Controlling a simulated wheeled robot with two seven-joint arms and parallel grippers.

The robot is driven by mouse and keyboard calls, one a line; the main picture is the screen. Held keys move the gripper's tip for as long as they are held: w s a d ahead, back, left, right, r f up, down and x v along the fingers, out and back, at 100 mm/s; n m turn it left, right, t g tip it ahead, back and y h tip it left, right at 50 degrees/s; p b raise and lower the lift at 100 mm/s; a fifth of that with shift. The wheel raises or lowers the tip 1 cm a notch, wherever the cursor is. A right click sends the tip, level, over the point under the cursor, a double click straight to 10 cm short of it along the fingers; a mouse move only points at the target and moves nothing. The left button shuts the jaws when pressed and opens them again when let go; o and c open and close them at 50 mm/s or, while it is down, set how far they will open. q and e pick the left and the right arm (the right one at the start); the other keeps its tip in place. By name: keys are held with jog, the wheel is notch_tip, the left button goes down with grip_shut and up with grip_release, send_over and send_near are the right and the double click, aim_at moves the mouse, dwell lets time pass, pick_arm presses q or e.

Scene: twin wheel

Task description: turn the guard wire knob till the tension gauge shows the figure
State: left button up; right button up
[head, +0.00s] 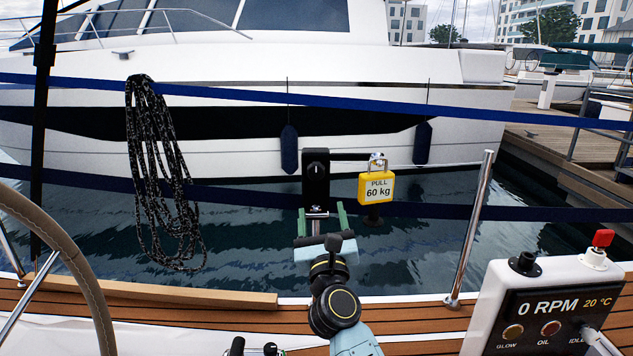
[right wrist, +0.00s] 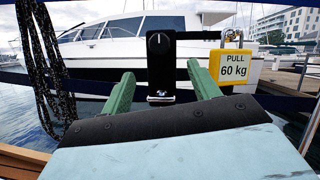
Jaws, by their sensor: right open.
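A black upright block (head: 316,188) stands in front of the white hull, with a small round face bearing a white mark near its top. It also shows in the right wrist view (right wrist: 161,70). A small metal piece (right wrist: 160,97) sits at its lower end; I cannot tell which part is the knob. No gauge figure is readable on it. A yellow tag (head: 376,188) reading "PULL 60 kg" hangs from a shackle to its right. My right gripper (head: 321,218) is open, its green fingers apart on either side of the block's lower end, with no clear contact.
Blue guard lines (head: 450,109) run across the view. A coiled dark rope (head: 160,170) hangs at left. A steel post (head: 470,225) and an engine panel (head: 545,300) stand at right. A steering wheel (head: 60,245) is at left. Water lies beyond the deck edge.

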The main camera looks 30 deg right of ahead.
send_near(316, 176)
jog(key=x, duration=0.3)
jog(key=b+x, duration=0.1)
jog(key=x, duration=0.5)
jog(key=shift+s, duration=0.1)
pick_arm(q)
jog(key=shift+w+d+r, duration=0.15)
jog(key=shift+d+r, duration=0.15)
jog(key=shift+r, duration=0.35)
jog(key=shift+w+d+r, duration=0.1)
jog(key=shift+d+r, duration=0.15)
jog(key=shift+r, duration=0.35)
pick_arm(e)
jog(key=shift+w+d+r, duration=0.3)
jog(key=shift+w+r, duration=0.05)
jog(key=shift+w, duration=0.2)
jog(key=c, duration=1)
